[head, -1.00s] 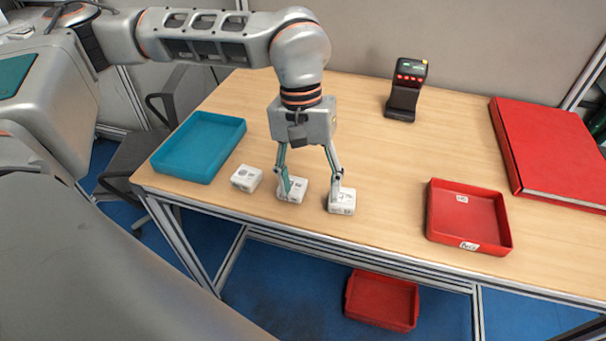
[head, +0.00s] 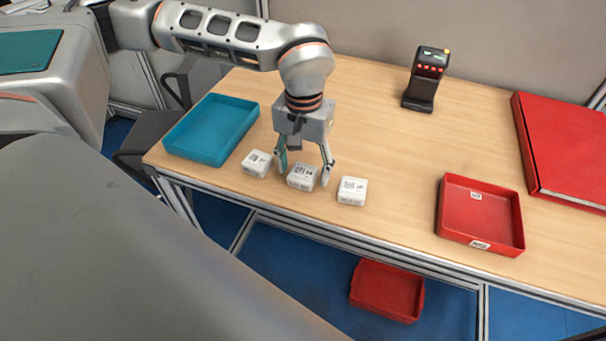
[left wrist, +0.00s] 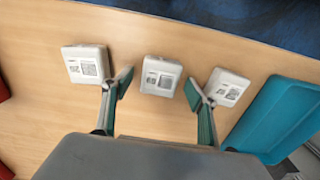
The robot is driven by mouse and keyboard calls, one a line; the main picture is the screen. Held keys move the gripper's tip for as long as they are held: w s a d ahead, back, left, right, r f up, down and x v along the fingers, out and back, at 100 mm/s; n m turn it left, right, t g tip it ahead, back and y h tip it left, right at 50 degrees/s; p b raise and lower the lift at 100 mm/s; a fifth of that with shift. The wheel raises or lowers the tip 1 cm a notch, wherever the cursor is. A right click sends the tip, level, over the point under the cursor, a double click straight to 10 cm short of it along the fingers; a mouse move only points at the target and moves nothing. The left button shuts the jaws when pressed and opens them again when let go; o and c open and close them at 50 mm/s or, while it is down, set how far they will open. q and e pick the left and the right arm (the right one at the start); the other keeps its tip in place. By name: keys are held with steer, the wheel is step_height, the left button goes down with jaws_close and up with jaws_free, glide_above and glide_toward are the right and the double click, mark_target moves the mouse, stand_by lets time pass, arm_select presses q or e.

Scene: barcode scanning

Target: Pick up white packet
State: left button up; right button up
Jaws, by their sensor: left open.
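Three small white packets with printed labels lie in a row near the table's front edge: left packet (head: 257,163), middle packet (head: 303,178) and right packet (head: 352,191). In the left wrist view the order is reversed: the right packet (left wrist: 86,64) is at left, the middle packet (left wrist: 160,76) at centre, the left packet (left wrist: 227,88) at right. My left gripper (head: 304,170) is open and empty, pointing down at the middle packet. Its fingertips (left wrist: 158,87) show on either side of that packet; contact cannot be told. My right gripper is not in view.
A teal tray (head: 167,148) stands left of the packets. A red tray (head: 442,207) stands right, with a black scanner (head: 424,80) behind and a red box (head: 565,150) at far right. Another red bin (head: 387,290) is below the table. The table's middle is clear.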

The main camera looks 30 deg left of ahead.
arm_select(q)
steer(key=c, duration=1.3)
steer(key=shift+r, duration=0.1)
